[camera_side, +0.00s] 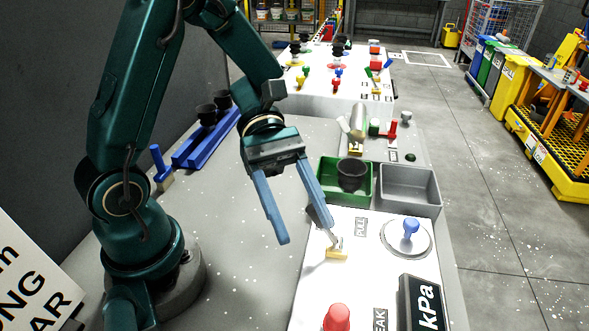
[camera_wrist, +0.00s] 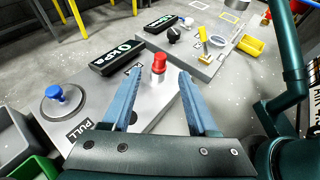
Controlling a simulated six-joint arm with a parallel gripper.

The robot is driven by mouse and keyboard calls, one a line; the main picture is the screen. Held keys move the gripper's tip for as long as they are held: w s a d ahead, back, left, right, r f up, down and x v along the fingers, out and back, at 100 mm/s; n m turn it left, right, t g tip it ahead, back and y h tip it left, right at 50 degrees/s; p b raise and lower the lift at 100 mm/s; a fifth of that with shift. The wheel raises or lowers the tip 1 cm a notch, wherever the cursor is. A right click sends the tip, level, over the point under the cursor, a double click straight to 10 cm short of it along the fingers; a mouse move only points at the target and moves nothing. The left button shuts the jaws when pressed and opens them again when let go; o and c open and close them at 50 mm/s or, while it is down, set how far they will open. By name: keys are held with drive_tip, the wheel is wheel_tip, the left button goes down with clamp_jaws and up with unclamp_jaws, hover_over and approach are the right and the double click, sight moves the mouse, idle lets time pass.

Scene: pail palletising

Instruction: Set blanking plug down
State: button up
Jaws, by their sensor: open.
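My gripper (camera_side: 307,224) is open, with its two blue fingers spread and pointing down beside the white panel (camera_side: 312,290). Nothing is between the fingers; they also show in the wrist view (camera_wrist: 160,74). No part is clearly marked as the blanking plug. A blue knob-shaped piece (camera_side: 410,228) stands upright on a round metal disc on the panel, right of my gripper. It also shows in the wrist view (camera_wrist: 54,93), left of the fingers. A red knob (camera_side: 337,318) stands at the panel's near end and shows beyond the fingertips in the wrist view (camera_wrist: 158,64).
A metal lever with a brass base (camera_side: 337,254) stands close to my right finger. A black kPa display (camera_side: 419,303) is on the panel. Behind are a green bin (camera_side: 327,181) holding a black cup (camera_side: 351,174) and a grey bin (camera_side: 408,203). A blue rack (camera_side: 196,151) stands left.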

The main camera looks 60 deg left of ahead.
drive_tip(key=w+a+r+n+t+y, duration=0.1)
drive_tip(key=w+r+n+t+y, duration=0.2)
drive_tip(key=w+n+t, duration=0.4)
drive_tip(key=w+a+r+n+t+y, duration=0.25)
drive_tip(key=w+n+t, duration=0.4)
drive_tip(key=n, duration=0.35)
drive_tip(key=w+a+r+n+t+y, duration=0.25)
drive_tip(key=a+n+y, duration=0.3)
drive_tip(key=n, duration=0.55)
drive_tip(key=s+a+n+g+y, duration=0.4)
drive_tip(key=s+n, duration=0.4)
drive_tip(key=n, duration=0.9)
drive_tip(key=s+d+f+n+g+h, duration=0.1)
drive_tip(key=s+d+f+n+g, duration=0.3)
drive_tip(key=s+n, duration=0.6)
drive_tip(key=shift+s+d+f+n+h, duration=0.3)
drive_tip(key=shift+s+d+f+n, duration=0.1)
drive_tip(key=shift+s+d+f, duration=0.2)
drive_tip(key=shift+w, duration=0.1)
